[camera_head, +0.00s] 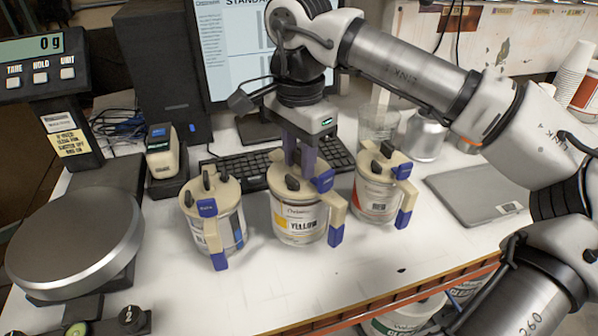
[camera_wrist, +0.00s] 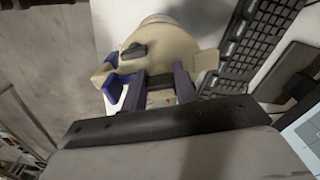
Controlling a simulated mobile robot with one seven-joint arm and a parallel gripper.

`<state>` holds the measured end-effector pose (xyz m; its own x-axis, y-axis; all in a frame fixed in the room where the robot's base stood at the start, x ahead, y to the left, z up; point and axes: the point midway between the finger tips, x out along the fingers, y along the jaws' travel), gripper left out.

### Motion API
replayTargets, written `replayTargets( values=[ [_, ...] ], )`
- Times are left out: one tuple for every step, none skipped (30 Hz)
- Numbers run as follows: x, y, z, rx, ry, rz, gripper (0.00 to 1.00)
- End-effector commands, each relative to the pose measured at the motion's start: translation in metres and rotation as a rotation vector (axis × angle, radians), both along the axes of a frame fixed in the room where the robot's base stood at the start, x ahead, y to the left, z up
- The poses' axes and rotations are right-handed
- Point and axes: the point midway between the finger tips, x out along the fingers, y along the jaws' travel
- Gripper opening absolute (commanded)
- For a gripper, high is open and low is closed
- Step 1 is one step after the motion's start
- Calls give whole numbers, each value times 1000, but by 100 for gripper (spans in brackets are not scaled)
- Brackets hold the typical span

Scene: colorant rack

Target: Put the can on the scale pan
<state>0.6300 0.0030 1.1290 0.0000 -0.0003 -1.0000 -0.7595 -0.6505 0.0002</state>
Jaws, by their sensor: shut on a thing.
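The can labelled YELLOW (camera_head: 298,219) stands upright in the middle of a row of three cans, with a beige lid and blue-tipped handle parts. My gripper (camera_head: 300,165) points down onto its lid from behind and is shut on its top. In the wrist view the dark fingers (camera_wrist: 159,83) sit on either side of a part at the edge of the beige lid (camera_wrist: 165,40); the exact contact is partly hidden. I cannot tell whether the can is clear of the table. The round grey scale pan (camera_head: 75,240) is empty at the left, and its display (camera_head: 32,47) reads 0 g.
A blue-marked can (camera_head: 216,222) stands close at left, between the yellow can and the pan. Another can (camera_head: 379,188) stands close at right. A keyboard (camera_head: 335,152) and monitor (camera_head: 222,60) are behind. The table's front strip is mostly clear.

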Motion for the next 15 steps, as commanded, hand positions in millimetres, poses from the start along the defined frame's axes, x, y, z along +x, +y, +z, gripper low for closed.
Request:
replayTargets(
  values=[
    [0, 0, -3, 0, 0, 1, 0],
    [0, 0, -6, 0, 0, 1, 0],
    [0, 0, -11, 1, -1, 1, 0],
    [0, 0, -15, 0, 0, 1, 0],
    [-1, 0, -19, -1, 1, 1, 0],
    [0, 0, -25, 1, 1, 1, 0],
    [0, 0, -29, 1, 1, 1, 0],
    [0, 0, -33, 0, 0, 2, 0],
    [-1, 0, -36, 0, 0, 2, 0],
    [0, 0, -38, 1, -1, 1, 0],
    [0, 0, -39, 1, -1, 1, 0],
    [0, 0, -39, 1, -2, 1, 0],
    [0, 0, -39, 1, -2, 1, 0],
    [0, 0, -39, 1, -2, 1, 0],
    [0, 0, -39, 1, -2, 1, 0]
  ],
)
